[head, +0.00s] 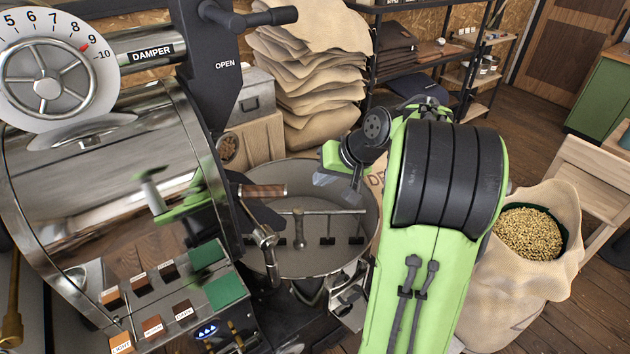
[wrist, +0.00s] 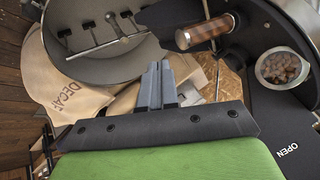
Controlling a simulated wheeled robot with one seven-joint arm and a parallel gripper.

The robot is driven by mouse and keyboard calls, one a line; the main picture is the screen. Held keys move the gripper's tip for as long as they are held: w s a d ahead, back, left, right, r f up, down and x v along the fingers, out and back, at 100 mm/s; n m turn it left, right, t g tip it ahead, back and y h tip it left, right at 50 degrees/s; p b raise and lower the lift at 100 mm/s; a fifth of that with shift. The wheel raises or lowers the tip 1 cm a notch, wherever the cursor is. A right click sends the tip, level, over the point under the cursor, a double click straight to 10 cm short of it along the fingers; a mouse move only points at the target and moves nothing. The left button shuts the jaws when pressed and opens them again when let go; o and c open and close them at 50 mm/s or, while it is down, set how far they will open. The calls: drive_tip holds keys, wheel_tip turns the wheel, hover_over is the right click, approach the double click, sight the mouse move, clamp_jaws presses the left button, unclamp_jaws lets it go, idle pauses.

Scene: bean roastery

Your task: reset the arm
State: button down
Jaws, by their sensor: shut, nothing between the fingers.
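My gripper (wrist: 156,84) shows in the wrist view with its grey fingers together and nothing between them. In the head view my gripper (head: 354,186) hangs over the right rim of the round cooling tray (head: 270,170), pointing down, partly hidden by my green arm. In the wrist view the cooling tray (wrist: 92,72) is at the upper left, beyond the fingertips. I cannot tell how far the fingers are above its rim.
The steel roaster drum (head: 110,200) stands close on the left, with a wood-handled lever (head: 262,191) over the tray. Stacked burlap sacks (head: 305,75) are behind. An open sack of beans (head: 530,232) stands right of my arm. A black shelf (head: 420,50) is at the back.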

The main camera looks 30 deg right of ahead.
wheel_tip(320, 180, up, 3)
drive_tip(key=s+d, duration=0.2)
drive_tip(key=s, duration=0.1)
drive_tip(key=s+a+r+n+g, duration=0.1)
drive_tip(key=s+a, duration=0.1)
drive_tip(key=a, duration=0.4)
drive_tip(key=s+a+r+n, duration=0.1)
drive_tip(key=s+a+r, duration=0.15)
drive_tip(key=a, duration=0.45)
drive_tip(key=s+a+f+n+h, duration=0.1)
drive_tip(key=s+a+f, duration=0.1)
drive_tip(key=s, duration=0.5)
drive_tip(key=s+a+f+n+h, duration=0.1)
drive_tip(key=s+a+n, duration=0.1)
drive_tip(key=s, duration=0.6)
drive_tip(key=shift+a+f+h, duration=0.3)
drive_tip(key=shift+a+f, duration=0.05)
drive_tip(key=shift+a, duration=0.4)
